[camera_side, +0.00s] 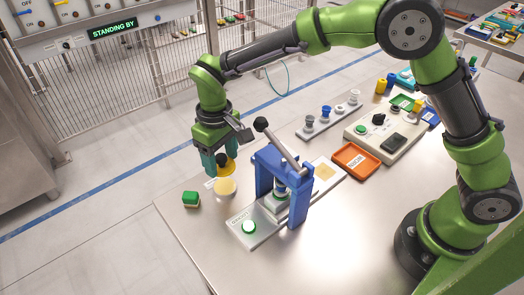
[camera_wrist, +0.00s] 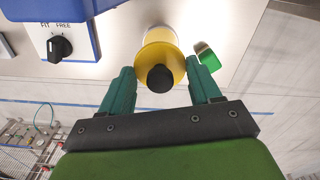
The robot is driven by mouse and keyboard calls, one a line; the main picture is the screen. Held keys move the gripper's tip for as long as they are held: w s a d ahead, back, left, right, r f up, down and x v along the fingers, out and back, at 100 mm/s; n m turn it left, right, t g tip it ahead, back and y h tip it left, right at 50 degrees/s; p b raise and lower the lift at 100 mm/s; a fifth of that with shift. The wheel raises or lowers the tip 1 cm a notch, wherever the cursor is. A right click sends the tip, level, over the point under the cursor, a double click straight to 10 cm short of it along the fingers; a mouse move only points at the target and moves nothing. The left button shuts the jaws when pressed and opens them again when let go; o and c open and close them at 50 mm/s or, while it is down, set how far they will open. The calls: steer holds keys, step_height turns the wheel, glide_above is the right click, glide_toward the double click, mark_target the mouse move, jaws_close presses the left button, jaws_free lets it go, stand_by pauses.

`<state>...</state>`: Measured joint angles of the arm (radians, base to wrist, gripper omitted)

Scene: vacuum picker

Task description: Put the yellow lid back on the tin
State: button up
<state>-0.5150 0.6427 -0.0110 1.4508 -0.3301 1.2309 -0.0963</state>
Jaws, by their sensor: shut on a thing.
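The yellow lid (camera_wrist: 145,56) has a black knob. In the wrist view it sits between the two teal fingertips of my gripper (camera_wrist: 162,70), which are shut on it. In the side view the lid (camera_side: 231,168) is in my gripper (camera_side: 217,165), partly hidden by a finger and seeming tilted. A pale yellow round thing, seemingly the tin (camera_side: 225,187), stands on the table just below the lid. In the wrist view the tin (camera_wrist: 158,36) shows beyond the lid, which hides part of it. I cannot tell whether lid and tin touch.
A green block (camera_side: 191,199) lies left of the tin. An orange tray (camera_side: 355,160) and control box lie farther right. The front table is clear.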

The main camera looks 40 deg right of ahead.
mark_target(225, 186)
steer(key=shift+f, duration=3.05)
steer(key=shift+f, duration=0.15)
steer(key=o, duration=1.3)
steer(key=shift+c, duration=0.2)
steer(key=shift+r, duration=3.5)
steer(key=shift+c, duration=0.3)
jaws_close()
